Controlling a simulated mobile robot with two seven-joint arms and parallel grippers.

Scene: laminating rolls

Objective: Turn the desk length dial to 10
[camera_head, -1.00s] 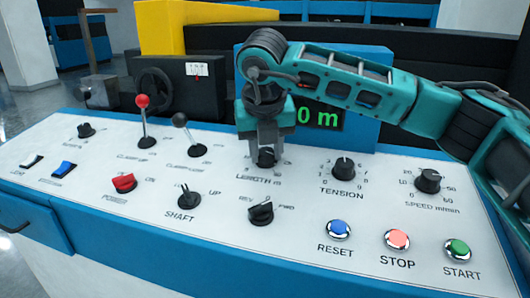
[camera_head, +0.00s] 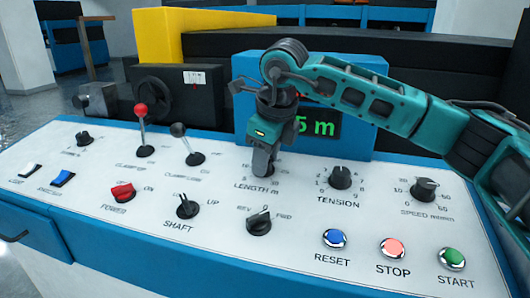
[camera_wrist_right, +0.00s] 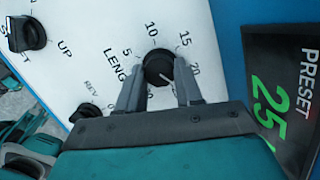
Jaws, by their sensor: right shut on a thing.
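The length dial (camera_wrist_right: 158,66) is a black knob on the white panel, with 5, 10, 15 and 20 printed around it. Its pale mark points down and to the right in the right wrist view, away from 10. My right gripper (camera_head: 262,168) is shut on the dial, one finger on each side, and mostly hides it in the head view. The preset display (camera_wrist_right: 271,107) shows green digits reading 25 in the wrist view. In the head view the arm covers part of this display (camera_head: 322,124), leaving "5 m". My left gripper is not in view.
The tension knob (camera_head: 340,177) and speed knob (camera_head: 424,190) stand right of the dial. A selector switch (camera_head: 258,222) is in front. Red-topped (camera_head: 141,112) and black-topped (camera_head: 178,130) levers rise to the left. Reset, stop and start buttons line the front right.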

